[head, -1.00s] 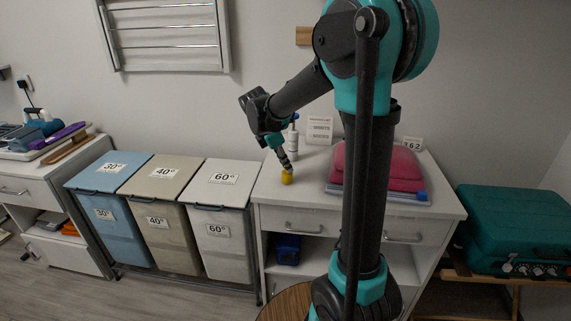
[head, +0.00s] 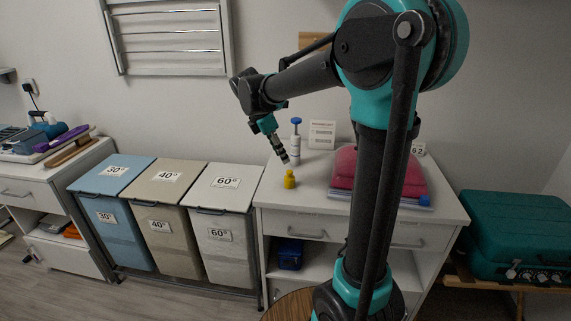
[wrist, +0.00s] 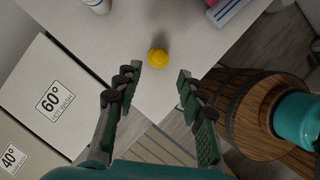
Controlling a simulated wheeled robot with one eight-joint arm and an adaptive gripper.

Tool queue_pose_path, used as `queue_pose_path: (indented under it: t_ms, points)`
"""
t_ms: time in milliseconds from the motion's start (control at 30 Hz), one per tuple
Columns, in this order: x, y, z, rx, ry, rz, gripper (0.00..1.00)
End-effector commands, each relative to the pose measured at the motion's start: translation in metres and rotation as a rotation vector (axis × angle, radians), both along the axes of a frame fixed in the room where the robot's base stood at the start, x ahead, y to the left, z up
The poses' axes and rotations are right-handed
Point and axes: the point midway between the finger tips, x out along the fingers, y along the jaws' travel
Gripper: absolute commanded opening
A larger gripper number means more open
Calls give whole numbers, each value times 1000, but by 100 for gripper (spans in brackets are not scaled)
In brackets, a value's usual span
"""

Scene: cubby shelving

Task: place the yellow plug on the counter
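The yellow plug (head: 289,179) stands upright on the white counter (head: 295,196), near its front left part. It also shows in the wrist view (wrist: 158,57), seen from above, beyond my fingertips. My gripper (head: 287,160) is just above the plug in the head view and apart from it. In the wrist view my gripper (wrist: 158,82) has its two fingers wide apart with nothing between them.
A blue-topped white bottle (head: 295,141) and a small sign (head: 322,134) stand behind the plug. Laundry bins (head: 222,186) stand left of the counter. A wooden barrel (wrist: 240,115) is below the counter's front edge.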

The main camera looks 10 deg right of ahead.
Motion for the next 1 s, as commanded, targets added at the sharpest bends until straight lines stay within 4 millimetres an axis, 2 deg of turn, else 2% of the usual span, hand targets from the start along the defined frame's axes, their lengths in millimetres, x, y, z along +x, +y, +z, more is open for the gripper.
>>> queue_pose_path:
  t_ms: [100, 300, 1000]
  points:
    - [-2, 9, 21, 0, 1, 2, 40]
    - [-4, 16, 40, 0, 0, 0, 40]
    - [-4, 18, 44, 0, 0, 0, 40]
